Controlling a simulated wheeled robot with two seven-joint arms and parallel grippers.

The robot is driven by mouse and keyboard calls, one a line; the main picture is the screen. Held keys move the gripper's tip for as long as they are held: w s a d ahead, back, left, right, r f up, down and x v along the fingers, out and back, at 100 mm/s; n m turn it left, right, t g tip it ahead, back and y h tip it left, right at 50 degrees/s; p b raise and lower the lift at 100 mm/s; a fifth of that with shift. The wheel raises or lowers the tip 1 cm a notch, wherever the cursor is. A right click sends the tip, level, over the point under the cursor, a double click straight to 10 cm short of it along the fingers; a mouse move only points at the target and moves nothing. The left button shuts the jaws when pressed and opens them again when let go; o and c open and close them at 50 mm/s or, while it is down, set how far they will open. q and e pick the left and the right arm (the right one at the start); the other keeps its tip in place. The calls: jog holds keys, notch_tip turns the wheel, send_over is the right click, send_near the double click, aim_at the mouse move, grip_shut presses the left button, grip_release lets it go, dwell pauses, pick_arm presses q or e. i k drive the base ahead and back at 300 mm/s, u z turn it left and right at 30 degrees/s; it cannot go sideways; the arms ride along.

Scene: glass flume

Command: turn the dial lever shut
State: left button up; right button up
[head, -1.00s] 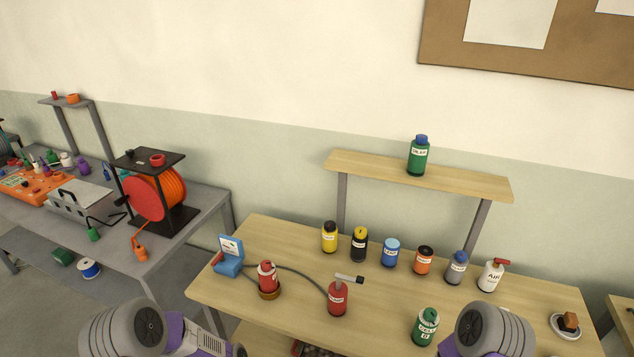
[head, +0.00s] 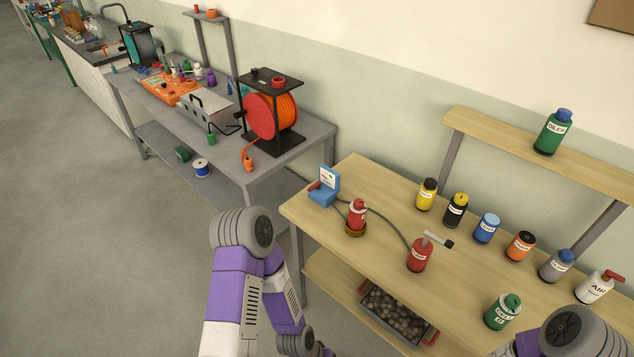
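A small blue device with a white dial face (head: 328,182) stands at the left end of the wooden table. A short red lever (head: 315,186) shows at its left side; its exact setting is too small to tell. A thin dark hose runs from near it towards the red bottles. My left arm comes up just left of the table, but its gripper is not in the view.
On the wooden table (head: 358,168) stand a red bottle (head: 357,216), a red can with a grey lever (head: 420,254), a green bottle (head: 503,311) and a row of bottles. A grey bench (head: 312,133) with an orange reel (head: 271,116) stands left. Open floor lies left.

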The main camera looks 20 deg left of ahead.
aim_at(317, 185)
jog(key=z, duration=0.35)
jog(key=k, duration=0.35)
jog(key=u, duration=1.95)
jog(key=i, duration=1.15)
jog(key=z, duration=0.5)
